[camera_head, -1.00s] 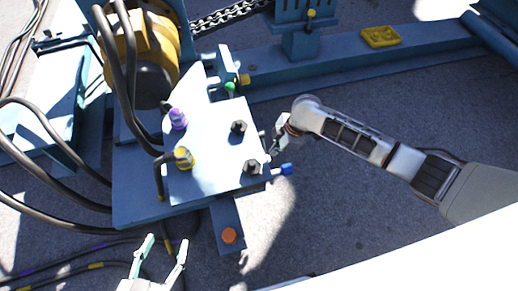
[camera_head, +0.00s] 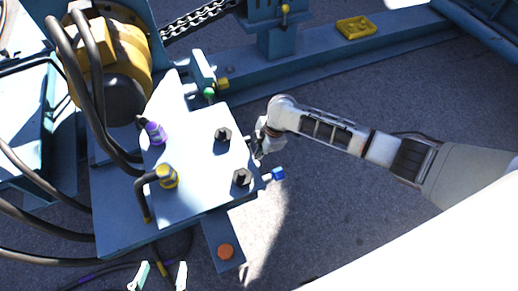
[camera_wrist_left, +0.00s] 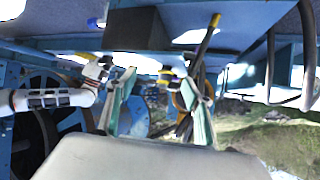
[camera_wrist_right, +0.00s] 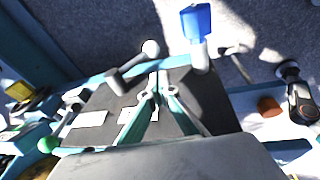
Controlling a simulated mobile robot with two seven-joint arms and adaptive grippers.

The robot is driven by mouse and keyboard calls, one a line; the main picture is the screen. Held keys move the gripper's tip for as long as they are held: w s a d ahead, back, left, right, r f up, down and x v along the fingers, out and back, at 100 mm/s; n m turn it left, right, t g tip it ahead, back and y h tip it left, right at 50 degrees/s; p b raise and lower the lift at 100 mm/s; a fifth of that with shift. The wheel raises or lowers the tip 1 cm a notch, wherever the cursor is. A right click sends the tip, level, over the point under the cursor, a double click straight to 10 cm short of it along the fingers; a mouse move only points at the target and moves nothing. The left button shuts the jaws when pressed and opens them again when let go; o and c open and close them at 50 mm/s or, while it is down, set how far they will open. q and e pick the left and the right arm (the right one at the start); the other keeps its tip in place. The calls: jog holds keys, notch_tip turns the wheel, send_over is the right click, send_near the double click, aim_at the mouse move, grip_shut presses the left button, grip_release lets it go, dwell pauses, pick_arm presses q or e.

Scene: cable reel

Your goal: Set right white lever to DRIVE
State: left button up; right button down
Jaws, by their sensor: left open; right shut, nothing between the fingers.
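A lever with a white ball knob (camera_wrist_right: 150,47) on a grey stem shows in the right wrist view, at the edge of the panel box. I cannot tell which is the right white lever, and no DRIVE label is readable. My right gripper (camera_wrist_right: 158,84) is shut and empty, its tips just below the white knob; contact is unclear. In the head view, it (camera_head: 260,152) is at the box's right side, partly hidden by my wrist. My left gripper (camera_head: 161,272) is open and empty, below the box.
The panel box (camera_head: 195,150) carries bolts, purple (camera_head: 154,132) and yellow (camera_head: 167,176) connectors, and thick cables. A green knob (camera_head: 209,93) and a blue handle (camera_head: 278,174) stick out at its side. An orange disc (camera_head: 226,252) sits on a beam below. Floor right of the box is open.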

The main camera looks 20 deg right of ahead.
jog(key=b, duration=0.2)
send_over(256, 162)
jog(key=s+a, duration=0.1)
jog(key=s, duration=0.3)
notch_tip(256, 162, down, 7)
jog(key=shift+w+d+f+b, duration=0.25)
jog(key=shift+w+f+b, duration=0.9)
jog(key=shift+b, duration=0.1)
pick_arm(q)
jog(key=d+n, duration=0.1)
jog(key=d+r+n+h, duration=0.1)
jog(key=d, duration=0.1)
jog(key=w+d+r+n+t, duration=0.1)
jog(key=d, duration=0.1)
jog(key=shift+d, duration=0.1)
pick_arm(e)
jog(key=shift+w+r, duration=0.15)
jog(key=shift+f+t, duration=0.3)
